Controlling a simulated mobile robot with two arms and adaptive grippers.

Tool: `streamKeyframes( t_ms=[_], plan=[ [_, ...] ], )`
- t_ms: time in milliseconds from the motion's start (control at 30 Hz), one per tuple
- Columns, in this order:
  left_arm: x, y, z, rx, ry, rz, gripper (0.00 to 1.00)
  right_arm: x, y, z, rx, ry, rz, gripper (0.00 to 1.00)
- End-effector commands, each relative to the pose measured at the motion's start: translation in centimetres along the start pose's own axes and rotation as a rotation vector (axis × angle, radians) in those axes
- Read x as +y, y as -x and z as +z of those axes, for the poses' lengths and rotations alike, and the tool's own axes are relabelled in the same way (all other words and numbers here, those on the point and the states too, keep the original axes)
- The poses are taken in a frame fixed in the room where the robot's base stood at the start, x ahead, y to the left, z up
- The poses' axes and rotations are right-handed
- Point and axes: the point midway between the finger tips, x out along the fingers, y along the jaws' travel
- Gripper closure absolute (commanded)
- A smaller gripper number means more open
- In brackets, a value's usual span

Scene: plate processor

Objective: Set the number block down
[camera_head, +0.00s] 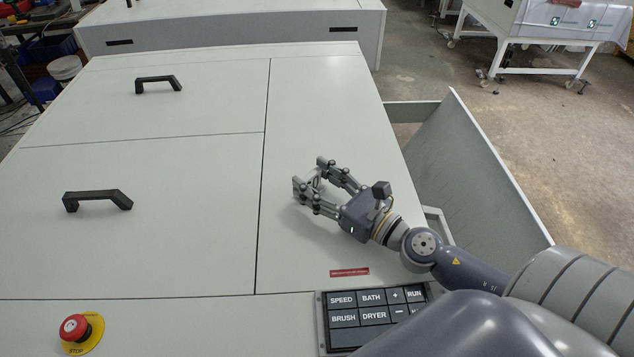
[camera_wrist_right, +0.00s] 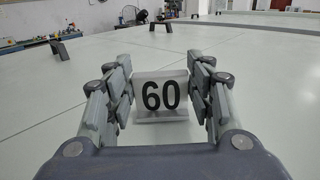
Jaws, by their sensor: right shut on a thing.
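The number block (camera_wrist_right: 161,97) is a small white piece with a black "60", seen upright between the fingers in the right wrist view. My right gripper (camera_head: 311,177) is shut on it, low over the right panel of the light grey machine top (camera_head: 320,100). It also shows in the right wrist view (camera_wrist_right: 160,92). In the head view the fingers mostly hide the block. The block's lower edge looks close to the surface, but I cannot tell whether it touches. My left gripper is not in view.
Black handles (camera_head: 97,200) and (camera_head: 158,84) stand up on the left lids. A red stop button (camera_head: 75,327) is at the front left, and a button panel (camera_head: 372,310) at the front right. The panel around my right gripper is clear. An open side tray (camera_head: 480,180) lies to the right.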

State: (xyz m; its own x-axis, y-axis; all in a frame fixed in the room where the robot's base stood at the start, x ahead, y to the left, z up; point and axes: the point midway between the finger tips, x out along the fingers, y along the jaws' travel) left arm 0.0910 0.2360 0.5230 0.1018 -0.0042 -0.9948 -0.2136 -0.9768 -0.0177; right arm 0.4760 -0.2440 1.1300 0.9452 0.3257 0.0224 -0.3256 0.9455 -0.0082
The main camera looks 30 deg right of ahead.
Motion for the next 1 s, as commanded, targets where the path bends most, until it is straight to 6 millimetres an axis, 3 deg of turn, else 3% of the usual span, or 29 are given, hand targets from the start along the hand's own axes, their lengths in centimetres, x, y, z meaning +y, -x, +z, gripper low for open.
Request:
streamKeyframes(
  t_ms=[33,67,100,167,533,733,800,1000],
  plan=[
    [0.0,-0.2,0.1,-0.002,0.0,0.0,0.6,0.3,0.3,-1.7,0.029,-0.011,0.006,0.77],
    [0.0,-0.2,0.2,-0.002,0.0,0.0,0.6,0.4,0.3,-1.7,0.03,-0.011,0.007,0.77],
    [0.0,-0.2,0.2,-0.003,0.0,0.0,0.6,0.4,0.4,-1.8,0.032,-0.012,0.007,0.44],
    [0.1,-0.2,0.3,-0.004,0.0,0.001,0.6,0.4,0.4,-1.9,0.034,-0.013,0.008,0.31],
    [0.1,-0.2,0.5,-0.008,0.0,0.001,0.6,0.5,0.4,-1.9,0.034,-0.014,0.009,0.31],
    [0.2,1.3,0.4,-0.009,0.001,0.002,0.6,0.5,0.4,-0.3,0.034,-0.013,0.009,0.31],
    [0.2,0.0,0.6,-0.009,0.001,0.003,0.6,0.4,1.2,-1.2,0.035,-0.016,0.007,0.31],
    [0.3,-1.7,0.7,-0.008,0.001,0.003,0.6,0.3,3.6,-0.9,0.031,-0.013,0.005,0.31]
  ],
)
